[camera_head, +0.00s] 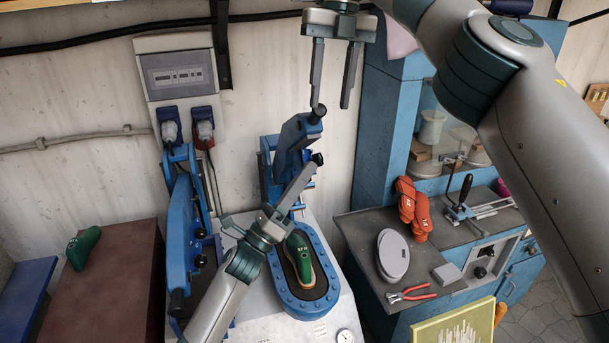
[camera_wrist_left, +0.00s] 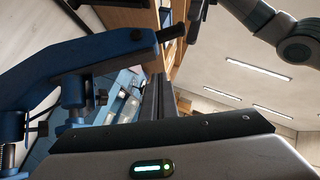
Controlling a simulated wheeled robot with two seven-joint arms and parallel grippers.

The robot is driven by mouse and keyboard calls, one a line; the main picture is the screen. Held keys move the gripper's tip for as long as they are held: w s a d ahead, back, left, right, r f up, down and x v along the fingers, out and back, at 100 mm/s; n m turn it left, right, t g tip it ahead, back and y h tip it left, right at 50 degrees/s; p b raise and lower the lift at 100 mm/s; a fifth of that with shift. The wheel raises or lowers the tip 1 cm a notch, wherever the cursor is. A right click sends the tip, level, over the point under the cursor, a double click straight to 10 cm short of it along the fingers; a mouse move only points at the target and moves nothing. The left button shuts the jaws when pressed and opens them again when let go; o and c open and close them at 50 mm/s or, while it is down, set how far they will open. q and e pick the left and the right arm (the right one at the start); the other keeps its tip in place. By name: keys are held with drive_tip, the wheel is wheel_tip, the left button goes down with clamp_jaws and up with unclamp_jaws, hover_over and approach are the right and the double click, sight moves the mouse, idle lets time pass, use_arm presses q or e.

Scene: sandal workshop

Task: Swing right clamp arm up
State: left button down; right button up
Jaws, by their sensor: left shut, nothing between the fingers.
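The right clamp arm (camera_head: 295,137) is blue and slants up from its bracket behind the oval bed, with a dark knob at its upper end. In the left wrist view a blue clamp arm (camera_wrist_left: 85,55) reaches in from the left, its dark knob near the fingers. My left gripper (camera_head: 309,172) is shut and empty, just below and in front of that arm; I cannot tell whether they touch. Its fingers also show in the left wrist view (camera_wrist_left: 156,95). My right gripper (camera_head: 331,106) is open and empty, above and right of the arm's knob.
A green shoe last (camera_head: 298,247) lies on the blue oval bed (camera_head: 315,306) beneath my left gripper. The left clamp arm (camera_head: 180,232) stands at left. The right bench (camera_head: 355,228) holds orange lasts (camera_head: 413,208), a grey oval (camera_head: 392,256) and pliers (camera_head: 411,293).

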drive_tip(key=shift+d+r, duration=0.1)
drive_tip(key=shift+r, duration=0.7)
drive_tip(key=shift+w, duration=0.15)
